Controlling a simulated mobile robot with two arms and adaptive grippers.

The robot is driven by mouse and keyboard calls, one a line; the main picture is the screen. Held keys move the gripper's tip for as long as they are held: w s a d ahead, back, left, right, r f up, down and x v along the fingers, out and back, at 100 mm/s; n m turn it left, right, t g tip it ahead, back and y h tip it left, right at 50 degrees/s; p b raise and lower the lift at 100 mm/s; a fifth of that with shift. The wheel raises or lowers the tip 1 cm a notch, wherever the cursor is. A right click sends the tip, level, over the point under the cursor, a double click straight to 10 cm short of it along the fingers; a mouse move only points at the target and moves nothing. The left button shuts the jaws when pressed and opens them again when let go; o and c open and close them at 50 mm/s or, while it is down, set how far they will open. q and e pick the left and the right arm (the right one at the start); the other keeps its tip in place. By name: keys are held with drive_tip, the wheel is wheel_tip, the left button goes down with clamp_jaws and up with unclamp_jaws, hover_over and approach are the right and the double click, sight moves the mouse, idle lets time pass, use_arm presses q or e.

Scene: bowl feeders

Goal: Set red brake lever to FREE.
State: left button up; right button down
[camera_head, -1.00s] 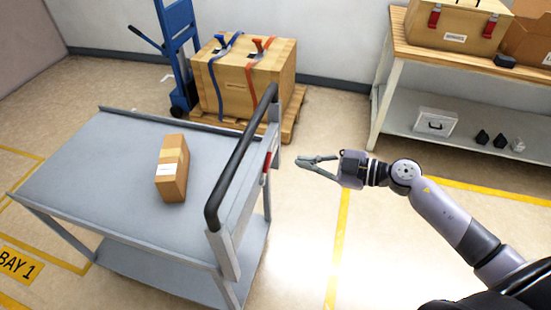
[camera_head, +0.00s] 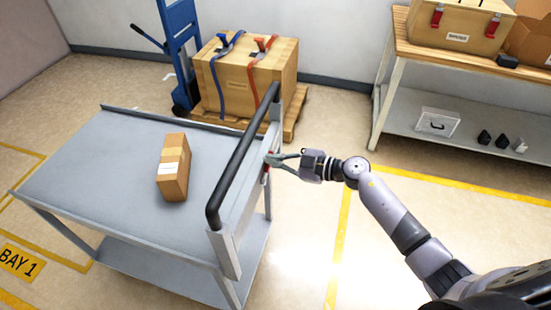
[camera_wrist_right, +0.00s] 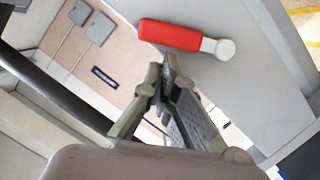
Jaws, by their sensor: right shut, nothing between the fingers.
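The red brake lever (camera_wrist_right: 170,35) shows large in the right wrist view, with a round pale pivot (camera_wrist_right: 225,49) at its right end, on a grey panel of the cart. In the head view the lever (camera_head: 266,172) is a small red patch on the cart's handle end, partly hidden by my right gripper. My right gripper (camera_head: 272,160) is shut and empty, its fingertips at the lever. In the wrist view the fingertips (camera_wrist_right: 168,62) are just below the red grip; I cannot tell whether they touch it. No FREE marking is readable. My left gripper is not in view.
The grey cart (camera_head: 90,150) carries a cardboard box (camera_head: 173,170) and has a black push handle (camera_head: 240,160) close to my gripper. A strapped wooden crate (camera_head: 230,85) stands behind. A workbench (camera_head: 415,50) is at the back right. The floor right of the cart is clear.

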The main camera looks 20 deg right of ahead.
idle(0.3)
drive_tip(key=shift+w+d+f+m+g+p, duration=0.35)
drive_tip(key=shift+w+f+m+p, duration=0.15)
drive_tip(key=shift+m+p, duration=0.55)
drive_tip(key=shift+w+d+f+m+g+p, duration=0.25)
drive_tip(key=shift+w+d+f+m+p, duration=0.25)
drive_tip(key=shift+m+p, duration=0.5)
drive_tip(key=shift+a+r, duration=0.15)
drive_tip(key=s+d+r+p, duration=0.3)
drive_tip(key=s+d+r, duration=0.3)
drive_tip(key=d, duration=0.1)
drive_tip(key=shift+s+r, duration=0.15)
drive_tip(key=shift+s, duration=0.1)
